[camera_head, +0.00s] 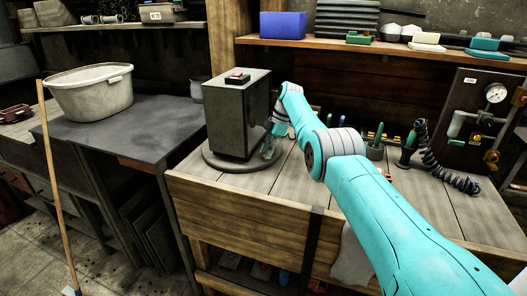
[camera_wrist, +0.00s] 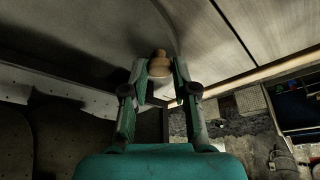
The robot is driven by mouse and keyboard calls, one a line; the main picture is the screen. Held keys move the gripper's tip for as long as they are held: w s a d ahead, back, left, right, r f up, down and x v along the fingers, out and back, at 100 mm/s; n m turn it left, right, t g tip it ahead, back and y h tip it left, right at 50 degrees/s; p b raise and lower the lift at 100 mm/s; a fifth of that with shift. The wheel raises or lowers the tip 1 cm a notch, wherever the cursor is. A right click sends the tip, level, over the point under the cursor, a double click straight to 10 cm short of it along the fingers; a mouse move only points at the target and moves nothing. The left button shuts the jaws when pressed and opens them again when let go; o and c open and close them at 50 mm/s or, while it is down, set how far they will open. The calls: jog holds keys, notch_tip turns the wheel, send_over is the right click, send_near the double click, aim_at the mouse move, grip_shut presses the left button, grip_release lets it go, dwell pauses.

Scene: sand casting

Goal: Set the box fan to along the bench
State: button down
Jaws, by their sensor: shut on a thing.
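The box fan (camera_head: 237,115) appears to be the dark upright box with a red switch on top. It stands on a round grey turntable (camera_head: 224,164) on the wooden bench (camera_head: 285,180); its front grille is not visible. My gripper (camera_head: 268,150) is low at the box's right side, above the turntable's edge. In the wrist view my gripper (camera_wrist: 160,80) is shut on a tan rounded knob (camera_wrist: 160,62) by the rim of the grey disc (camera_wrist: 95,35). How the knob is fixed is hidden.
A white tub (camera_head: 90,90) stands on the dark table to the left. A wooden pole (camera_head: 58,180) leans in front of it. A pen holder (camera_head: 375,150), a coiled hose (camera_head: 440,160) and a gauge panel (camera_head: 480,120) are at the right. The front bench planks are clear.

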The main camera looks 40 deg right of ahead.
jog(key=shift+s+d+f, duration=0.1)
jog(key=shift+f, duration=0.1)
jog(key=c, duration=0.9)
grip_release()
jog(key=shift+r, duration=0.1)
notch_tip(320, 180, up, 10)
jog(key=shift+f, duration=0.1)
